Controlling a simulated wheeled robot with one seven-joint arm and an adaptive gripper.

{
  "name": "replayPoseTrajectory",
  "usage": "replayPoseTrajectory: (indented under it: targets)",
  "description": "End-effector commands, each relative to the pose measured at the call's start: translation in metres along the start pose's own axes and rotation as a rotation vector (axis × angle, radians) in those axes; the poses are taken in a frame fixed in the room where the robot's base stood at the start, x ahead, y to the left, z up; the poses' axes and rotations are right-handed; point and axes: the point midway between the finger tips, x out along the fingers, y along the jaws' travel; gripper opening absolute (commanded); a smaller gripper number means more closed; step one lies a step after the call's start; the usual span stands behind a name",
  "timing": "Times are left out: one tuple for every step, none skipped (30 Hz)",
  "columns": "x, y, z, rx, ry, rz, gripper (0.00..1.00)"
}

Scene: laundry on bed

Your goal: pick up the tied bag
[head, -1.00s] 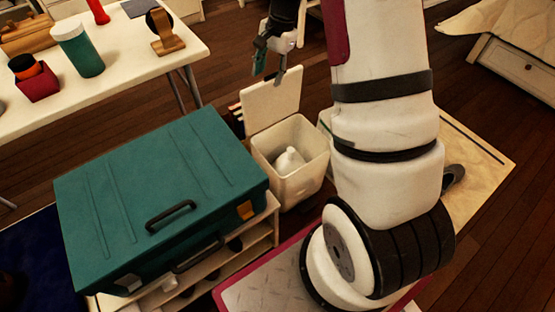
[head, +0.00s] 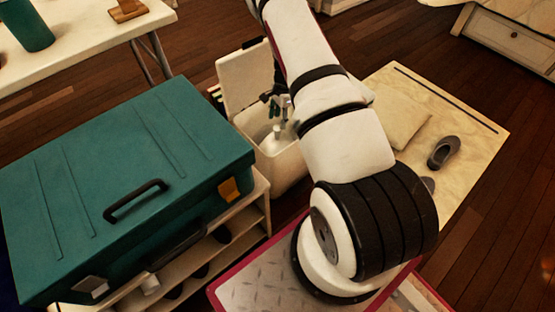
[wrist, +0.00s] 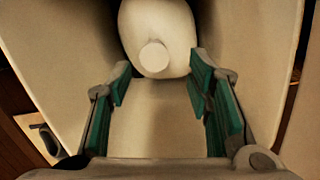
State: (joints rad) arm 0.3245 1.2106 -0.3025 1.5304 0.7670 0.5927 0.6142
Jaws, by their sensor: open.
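The tied bag (wrist: 155,25) is white and rounded, with a pale round knot facing the camera. It lies inside the cream open-lidded bin (head: 284,170); in the head view only a small pale part of the bag (head: 263,134) shows past my gripper and the bin's rim. My gripper (wrist: 160,76) is open, its green-padded fingers apart and inside the bin's mouth. In the wrist view the knot appears between the fingertips, with the bag's body beyond them. I cannot tell whether a finger touches the bag. My gripper (head: 279,110) is partly hidden in the head view.
The bin's raised lid (head: 244,78) stands behind its mouth, and the bin walls flank my gripper closely. A teal case (head: 90,150) sits on a low shelf (head: 262,190) left of the bin. A shoe (head: 443,152) lies on a pale mat (head: 470,135) at right.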

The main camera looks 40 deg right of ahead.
Motion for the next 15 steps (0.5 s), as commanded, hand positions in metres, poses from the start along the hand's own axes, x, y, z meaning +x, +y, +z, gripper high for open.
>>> replayPoseTrajectory:
  targets:
    - [0.011,0.000,0.000,0.000,0.000,0.001,0.46]
    - [0.016,0.000,0.000,0.000,-0.001,0.001,0.46]
    - [0.020,0.000,0.000,-0.001,-0.001,0.000,0.46]
    - [0.022,0.000,0.000,-0.001,-0.001,0.000,0.46]
    - [0.025,0.000,0.000,-0.001,-0.001,0.000,0.46]
    - [0.027,0.000,0.000,-0.001,-0.001,0.000,0.46]
    - [0.028,0.000,0.000,-0.001,-0.001,0.000,0.46]
    - [0.029,0.000,0.000,-0.001,-0.001,0.000,0.46]
    - [0.030,0.000,0.001,-0.001,-0.001,0.000,0.46]
    - [0.031,0.000,0.000,-0.001,-0.001,0.000,0.46]
    - [0.033,0.001,0.000,-0.001,-0.001,0.000,0.46]
    - [0.035,0.001,0.000,-0.001,-0.001,0.000,0.46]
    - [0.038,0.002,0.000,-0.001,-0.001,0.000,0.46]
    - [0.041,0.002,0.000,-0.001,-0.001,0.000,0.46]
    - [0.046,0.003,0.000,-0.001,-0.001,0.000,0.46]
